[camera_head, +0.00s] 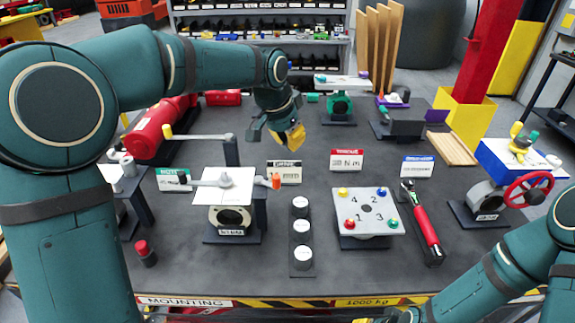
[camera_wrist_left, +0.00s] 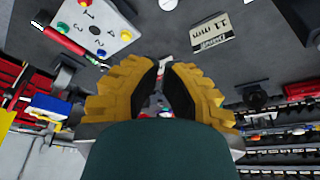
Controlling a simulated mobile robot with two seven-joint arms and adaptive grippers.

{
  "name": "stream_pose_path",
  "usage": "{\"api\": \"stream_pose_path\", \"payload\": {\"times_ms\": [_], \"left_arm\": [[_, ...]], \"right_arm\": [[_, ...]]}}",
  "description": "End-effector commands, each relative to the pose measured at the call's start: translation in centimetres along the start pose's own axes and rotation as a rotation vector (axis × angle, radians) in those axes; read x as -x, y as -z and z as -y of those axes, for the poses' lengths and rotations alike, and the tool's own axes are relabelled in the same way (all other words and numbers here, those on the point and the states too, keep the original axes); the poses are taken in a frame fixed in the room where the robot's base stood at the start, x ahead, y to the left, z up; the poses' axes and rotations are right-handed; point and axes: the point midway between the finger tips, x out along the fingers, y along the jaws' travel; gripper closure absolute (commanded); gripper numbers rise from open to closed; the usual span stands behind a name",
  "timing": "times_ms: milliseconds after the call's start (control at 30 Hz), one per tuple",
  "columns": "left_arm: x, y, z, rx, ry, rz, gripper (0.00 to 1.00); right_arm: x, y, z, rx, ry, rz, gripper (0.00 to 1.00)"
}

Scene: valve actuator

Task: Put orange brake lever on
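A lever with an orange end (camera_head: 275,181) lies across a white-topped valve unit (camera_head: 224,186) left of the middle of the table. My left gripper (camera_head: 294,137) has yellow fingers and hangs above the table, beyond and apart from the orange end. In the left wrist view its fingers (camera_wrist_left: 168,68) stand apart with a gap and nothing clearly held. My right gripper shows only as yellow bits (camera_head: 390,318) at the bottom edge.
A numbered plate (camera_head: 367,212) with coloured knobs and a red-handled wrench (camera_head: 425,223) stand right of the middle. Three white-topped cylinders (camera_head: 301,230) stand in a row. A red-wheel valve (camera_head: 528,193) is far right. The front left tabletop is mostly clear.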

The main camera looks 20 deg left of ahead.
Motion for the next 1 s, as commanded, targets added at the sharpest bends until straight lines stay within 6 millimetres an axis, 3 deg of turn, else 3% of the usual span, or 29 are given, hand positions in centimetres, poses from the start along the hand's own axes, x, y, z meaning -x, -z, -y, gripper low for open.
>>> {"api": "stream_pose_path", "payload": {"times_ms": [167, 633, 1000], "left_arm": [[-1.9, -0.1, 0.0, 0.001, -0.001, 0.004, 1.0], [-10.2, -0.1, 0.0, 0.0, -0.001, 0.004, 1.0], [-8.7, -3.6, 0.1, 0.001, 0.0, 0.001, 1.0]], "right_arm": [[-0.2, 0.0, -0.1, 0.0, 0.0, 0.0, 0.53], [-0.8, -0.1, -0.2, 0.0, -0.002, -0.001, 0.53], [-0.8, -0.1, -0.3, 0.0, -0.002, 0.0, 0.53]]}}
